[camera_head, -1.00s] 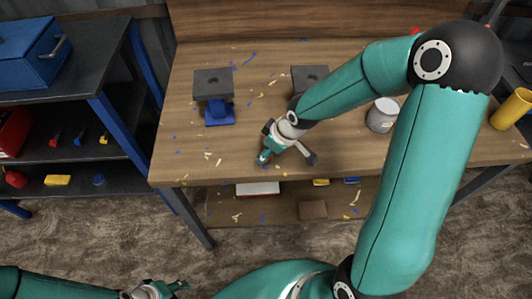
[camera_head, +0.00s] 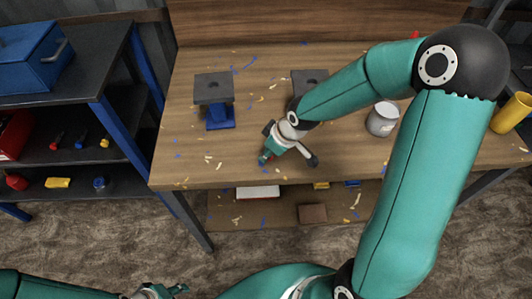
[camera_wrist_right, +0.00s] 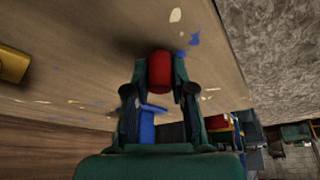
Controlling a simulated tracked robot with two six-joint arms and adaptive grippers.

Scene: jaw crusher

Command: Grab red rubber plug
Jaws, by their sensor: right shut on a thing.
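The red rubber plug (camera_wrist_right: 160,72) is held upright between the two fingers of my right gripper (camera_wrist_right: 160,78) in the right wrist view. The fingers press on it from both sides. In the head view my right gripper (camera_head: 265,160) is low over the front edge of the wooden workbench (camera_head: 190,150), where the plug is mostly hidden by the fingers. My left gripper (camera_head: 165,291) is at the bottom left, away from the bench, and its finger opening is too small to judge.
Two jaw-crusher-like grey blocks stand on the bench, the left one (camera_head: 213,88) on a blue base. A grey can (camera_head: 382,118) and yellow cup (camera_head: 511,112) stand to the right. Small blue and yellow scraps litter the bench. A dark shelf (camera_head: 75,150) is at left.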

